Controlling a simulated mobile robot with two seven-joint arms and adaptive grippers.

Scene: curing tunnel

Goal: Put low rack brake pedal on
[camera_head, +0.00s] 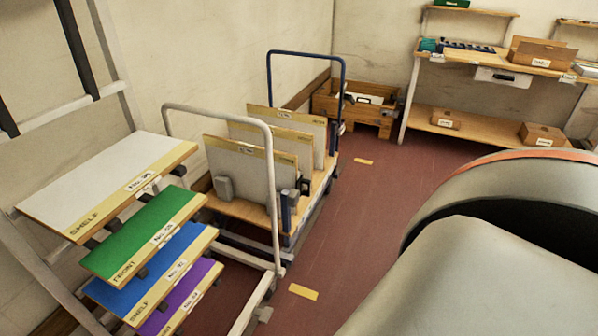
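A low rack (167,108) with a pale tubular frame stands at the left. It holds stacked boards: a white one (110,185) marked SHELF on top, then green (140,232), blue (150,272) and purple (185,298) ones. A small pale part (263,313) sits low at the rack's front right foot; I cannot tell whether it is the brake pedal or a caster, or its position. Neither of my grippers is in view.
A blue-handled cart (343,85) with upright panels stands behind the rack. A wooden crate (385,110) is by the back wall. A workbench (480,62) is at the back right. Red floor (350,215) with yellow marks is clear between.

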